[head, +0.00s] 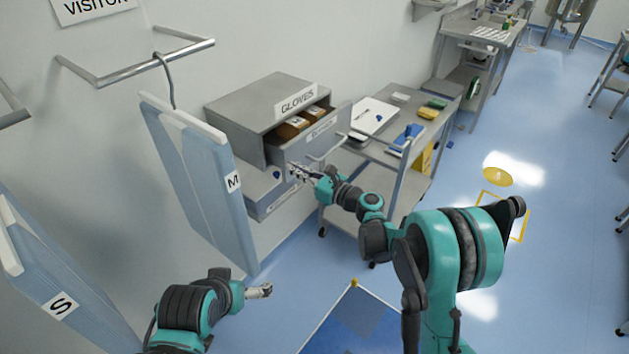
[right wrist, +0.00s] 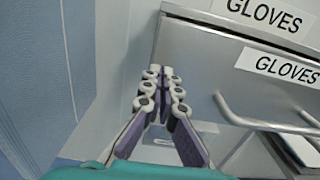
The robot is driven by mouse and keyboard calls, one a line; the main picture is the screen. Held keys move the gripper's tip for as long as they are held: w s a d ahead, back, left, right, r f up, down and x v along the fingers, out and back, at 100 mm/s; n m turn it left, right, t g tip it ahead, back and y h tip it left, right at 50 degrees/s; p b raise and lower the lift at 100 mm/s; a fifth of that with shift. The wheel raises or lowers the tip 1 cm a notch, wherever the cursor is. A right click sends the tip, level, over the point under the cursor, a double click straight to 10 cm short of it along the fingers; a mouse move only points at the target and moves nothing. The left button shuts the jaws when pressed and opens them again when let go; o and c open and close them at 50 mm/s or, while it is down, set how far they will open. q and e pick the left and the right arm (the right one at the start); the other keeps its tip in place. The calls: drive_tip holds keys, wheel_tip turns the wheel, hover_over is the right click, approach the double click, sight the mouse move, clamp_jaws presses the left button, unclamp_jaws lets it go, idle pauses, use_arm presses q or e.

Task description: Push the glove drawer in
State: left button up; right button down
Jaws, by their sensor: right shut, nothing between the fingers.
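The grey glove cabinet (head: 262,98) stands against the wall, with a GLOVES sign on top. Its upper drawer (head: 277,154) is pulled out, and brown boxes (head: 291,128) show inside. In the right wrist view the drawer front (right wrist: 200,62) carries a GLOVES label and a bar handle (right wrist: 262,124). My right gripper (head: 294,168) is shut and empty, close to the drawer front in the head view. In the right wrist view its fingertips (right wrist: 161,72) overlap the front's left edge; contact cannot be told. My left gripper (head: 268,290) is low over the floor, away from the cabinet; its jaw state is unclear.
A lower labelled drawer front (head: 284,202) shows under the upper drawer. A steel cart (head: 432,112) with several items stands close at the right. Hanging blue garments marked M (head: 205,185) and S (head: 50,270) are at the left. Blue floor is open at the right.

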drive_tip(key=x, duration=0.7)
drive_tip(key=shift+w+a, duration=0.15)
drive_tip(key=shift+a, duration=0.05)
use_arm(q)
drive_tip(key=shift+d+f, duration=0.1)
drive_tip(key=shift+f, duration=0.1)
use_arm(e)
drive_tip(key=shift+r, duration=0.1)
drive_tip(key=shift+d, duration=0.1)
use_arm(q)
drive_tip(key=shift+s+d+r+p, duration=0.45)
drive_tip(key=shift+s+d+r, duration=0.1)
drive_tip(key=shift+s+d, duration=0.25)
use_arm(e)
approach(277, 159)
drive_tip(key=s+d, duration=0.1)
drive_tip(key=s, duration=0.1)
drive_tip(key=s+d+r, duration=0.1)
drive_tip(key=d, duration=0.1)
drive_tip(key=shift+s+d+r, duration=0.15)
drive_tip(key=shift+s+r, duration=0.05)
drive_tip(key=shift+s, duration=0.2)
